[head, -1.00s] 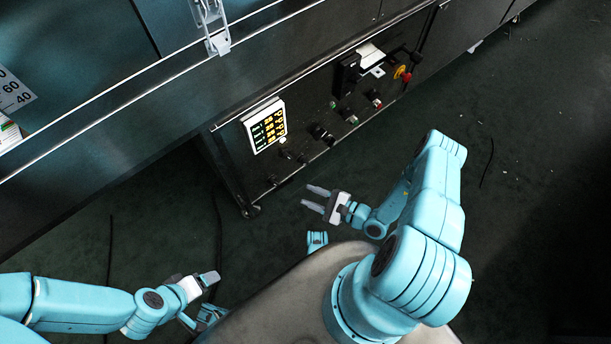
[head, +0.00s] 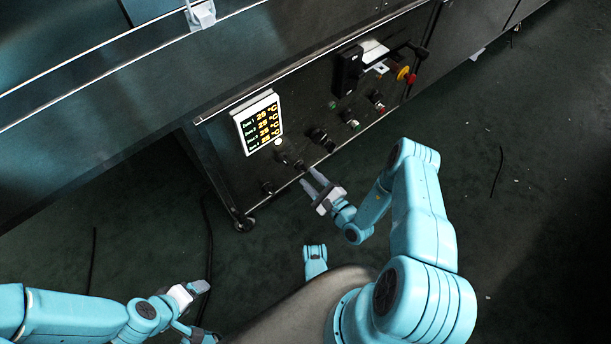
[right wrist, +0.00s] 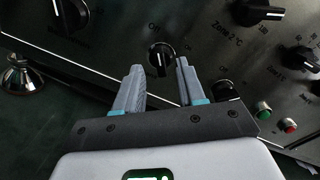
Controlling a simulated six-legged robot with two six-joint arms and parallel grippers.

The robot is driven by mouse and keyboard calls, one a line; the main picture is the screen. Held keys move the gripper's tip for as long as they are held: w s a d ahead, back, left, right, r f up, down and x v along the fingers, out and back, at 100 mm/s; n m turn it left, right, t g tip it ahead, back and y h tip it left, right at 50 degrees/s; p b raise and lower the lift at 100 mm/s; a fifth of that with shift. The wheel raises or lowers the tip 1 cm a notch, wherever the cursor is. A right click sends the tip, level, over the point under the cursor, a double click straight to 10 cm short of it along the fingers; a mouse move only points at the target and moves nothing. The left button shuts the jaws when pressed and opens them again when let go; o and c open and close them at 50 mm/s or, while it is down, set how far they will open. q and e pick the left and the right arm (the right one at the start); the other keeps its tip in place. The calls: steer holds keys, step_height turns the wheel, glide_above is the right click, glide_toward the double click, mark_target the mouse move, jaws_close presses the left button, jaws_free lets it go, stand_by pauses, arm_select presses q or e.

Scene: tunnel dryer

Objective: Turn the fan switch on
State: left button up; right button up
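A black rotary knob (right wrist: 161,56) on the dark control panel has On and Off lettering near it in the right wrist view. Its name label is not readable to me. In the head view the knob (head: 299,165) is a small dark shape just beyond my right fingertips. My right gripper (head: 310,176) is open and empty, facing the panel. In the right wrist view the right gripper's fingers (right wrist: 159,68) are spread, with the knob between and just beyond their tips; contact is not visible. My left gripper (head: 199,287) is low at the left, away from the panel; its opening is unclear.
Other black knobs sit close by, one marked Zone 2 (right wrist: 258,12). Green (right wrist: 263,110) and red (right wrist: 289,125) buttons are to the right. A lit temperature display (head: 259,123) is above left, and a red-yellow stop button (head: 406,75) is farther right. The floor is mostly clear.

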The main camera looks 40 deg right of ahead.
steer(key=shift+w+a+b, duration=0.15)
steer(key=shift+w+b, duration=0.25)
steer(key=shift+w, duration=1.3)
jaws_close()
arm_select(q)
steer(key=shift+w+a+f, duration=0.15)
steer(key=shift+w+f, duration=0.35)
steer(key=shift+f, duration=0.1)
steer(key=shift+r, duration=0.1)
arm_select(e)
steer(key=shift+m, duration=0.4)
arm_select(q)
steer(key=shift+s+r+p, duration=0.35)
steer(key=shift+s+p, duration=0.05)
steer(key=shift+p, duration=0.1)
arm_select(e)
steer(key=m, duration=1.5)
steer(key=shift+d, duration=0.4)
